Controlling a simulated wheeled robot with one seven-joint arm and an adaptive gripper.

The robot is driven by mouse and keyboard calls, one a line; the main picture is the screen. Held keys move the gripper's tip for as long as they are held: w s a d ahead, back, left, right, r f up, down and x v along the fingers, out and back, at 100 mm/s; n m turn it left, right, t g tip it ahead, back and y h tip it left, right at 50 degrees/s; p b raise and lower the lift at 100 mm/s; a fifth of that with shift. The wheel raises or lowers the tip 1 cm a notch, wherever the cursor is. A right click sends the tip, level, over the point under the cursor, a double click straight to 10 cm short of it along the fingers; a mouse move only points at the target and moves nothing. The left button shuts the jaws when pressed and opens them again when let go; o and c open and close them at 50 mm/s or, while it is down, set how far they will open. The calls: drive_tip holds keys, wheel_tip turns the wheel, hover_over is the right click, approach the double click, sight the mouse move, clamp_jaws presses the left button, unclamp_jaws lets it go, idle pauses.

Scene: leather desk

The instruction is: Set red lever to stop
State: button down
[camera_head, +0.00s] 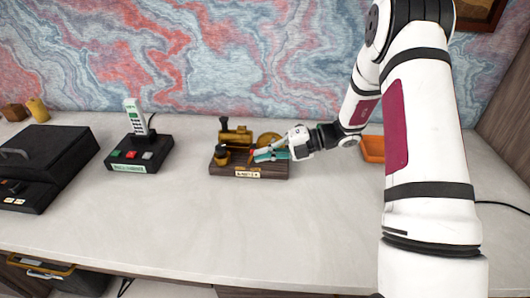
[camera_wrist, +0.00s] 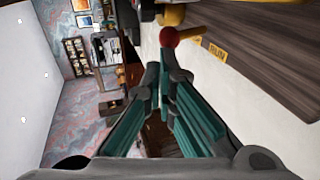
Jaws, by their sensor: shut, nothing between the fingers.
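A dark wooden base (camera_head: 222,170) with a brass train-like device (camera_head: 236,136) stands on the desk, with a small label on its front. My gripper (camera_head: 259,154) reaches in from the right, low over this base. In the wrist view a round red knob (camera_wrist: 169,37) is just beyond my shut, empty teal fingers (camera_wrist: 163,72). A small gap seems to show between knob and fingertips; contact cannot be told.
A black phone-like unit (camera_head: 137,158) with coloured buttons stands left of the train, and a black box-shaped machine (camera_head: 40,155) is at far left. An orange tray (camera_head: 373,149) sits behind my arm. The desk front (camera_head: 200,215) is clear.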

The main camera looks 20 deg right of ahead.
drive_tip(key=a+h+p, duration=0.1)
drive_tip(key=w+a+r+g+h+p, duration=0.1)
drive_tip(key=p, duration=0.1)
drive_tip(key=a+h+p, duration=0.1)
drive_tip(key=h, duration=0.1)
drive_tip(key=shift+w+a+r, duration=0.2)
drive_tip(key=shift+a+r, duration=0.05)
drive_tip(key=shift+r+p, duration=0.1)
drive_tip(key=shift+p, duration=0.2)
drive_tip(key=shift+r+p, duration=0.4)
drive_tip(key=shift+r, duration=0.35)
drive_tip(key=shift+s, duration=0.1)
drive_tip(key=s+d+r+p, duration=0.1)
drive_tip(key=s+d+r, duration=0.1)
drive_tip(key=r, duration=0.3)
drive_tip(key=s+d+r+p, duration=0.1)
drive_tip(key=s+d+r, duration=0.1)
drive_tip(key=d+r, duration=0.2)
drive_tip(key=shift+s+d+r+p, duration=0.25)
drive_tip(key=shift+d+r+p, duration=0.1)
drive_tip(key=shift+r, duration=0.3)
